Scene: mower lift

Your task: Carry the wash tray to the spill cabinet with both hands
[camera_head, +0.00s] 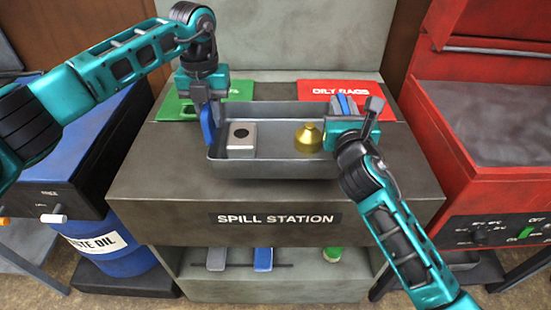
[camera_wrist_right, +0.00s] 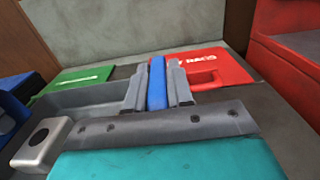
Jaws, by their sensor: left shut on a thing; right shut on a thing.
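The grey wash tray (camera_head: 275,168) is level over the top of the spill cabinet (camera_head: 165,187), which is labelled SPILL STATION. I cannot tell whether it rests on the top or hangs just above it. A silver block with a hole (camera_head: 241,149) and a brass cone-shaped part (camera_head: 308,139) are inside the tray. My left gripper (camera_head: 208,118) is shut on the blue handle at the tray's left end. My right gripper (camera_head: 344,106) is shut on the blue handle (camera_wrist_right: 157,82) at the right end; the wrist view shows that handle between its fingers.
A green lid (camera_head: 178,108) and a red OILY RAGS lid (camera_head: 325,88) lie behind the tray on the cabinet top. A red machine (camera_head: 480,175) stands at right. A blue WASTE OIL drum (camera_head: 125,255) stands at lower left. A grey back panel (camera_head: 290,35) rises behind.

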